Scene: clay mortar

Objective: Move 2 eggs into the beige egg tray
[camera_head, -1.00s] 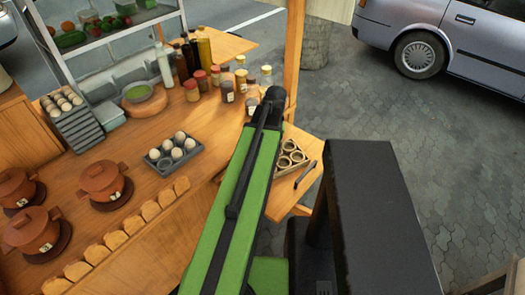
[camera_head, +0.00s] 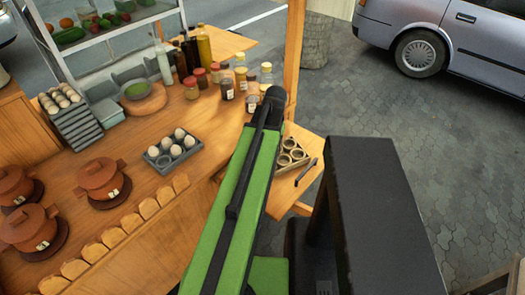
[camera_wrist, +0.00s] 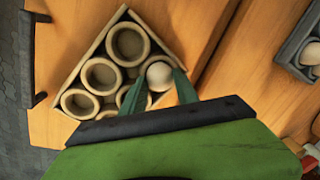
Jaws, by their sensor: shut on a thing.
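The beige egg tray (camera_wrist: 92,48) is in the wrist view, with several round cups that look empty. My gripper (camera_wrist: 160,74) is shut on a pale egg (camera_wrist: 157,79) and holds it at the tray's right side. I cannot tell whether the egg touches the tray or a cup. In the head view, the beige tray (camera_head: 280,171) is partly hidden behind my green arm, and my gripper is hidden. The grey egg tray (camera_head: 165,171) holds several white eggs (camera_head: 179,134) on the counter. Its corner also shows in the wrist view (camera_wrist: 286,46).
Jars (camera_head: 227,89) and bottles stand at the back of the counter. A wooden post (camera_head: 294,60) rises behind.

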